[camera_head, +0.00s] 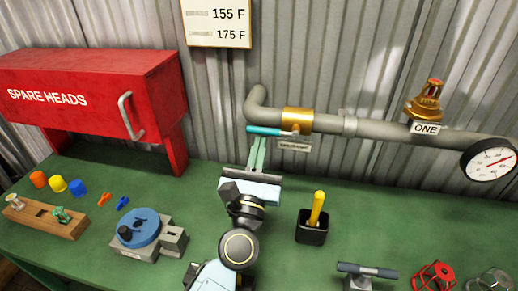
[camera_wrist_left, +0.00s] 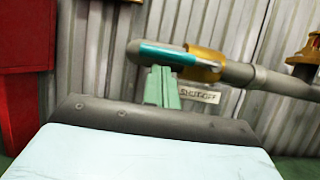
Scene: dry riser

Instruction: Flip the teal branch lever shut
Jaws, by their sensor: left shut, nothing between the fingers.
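The teal lever (camera_head: 265,130) extends left from the brass valve (camera_head: 298,120) on the grey pipe, lying roughly along the pipe. The lever also shows in the left wrist view (camera_wrist_left: 165,53), beside the brass valve body (camera_wrist_left: 205,62). My left gripper (camera_head: 258,142) is shut and empty, its pale green fingers pointing up just below the lever. In the left wrist view its fingertips (camera_wrist_left: 161,72) reach the lever's lower edge; I cannot tell whether they touch it. A "SHUT-OFF" tag (camera_wrist_left: 199,95) hangs below the valve. My right gripper is not in view.
The grey pipe (camera_head: 375,128) runs along the corrugated wall, with a brass sprinkler head (camera_head: 426,103) and a gauge (camera_head: 488,160). A red cabinet (camera_head: 85,95) stands left. A black cup (camera_head: 312,233) with a yellow-handled tool stands on the green bench right of my arm.

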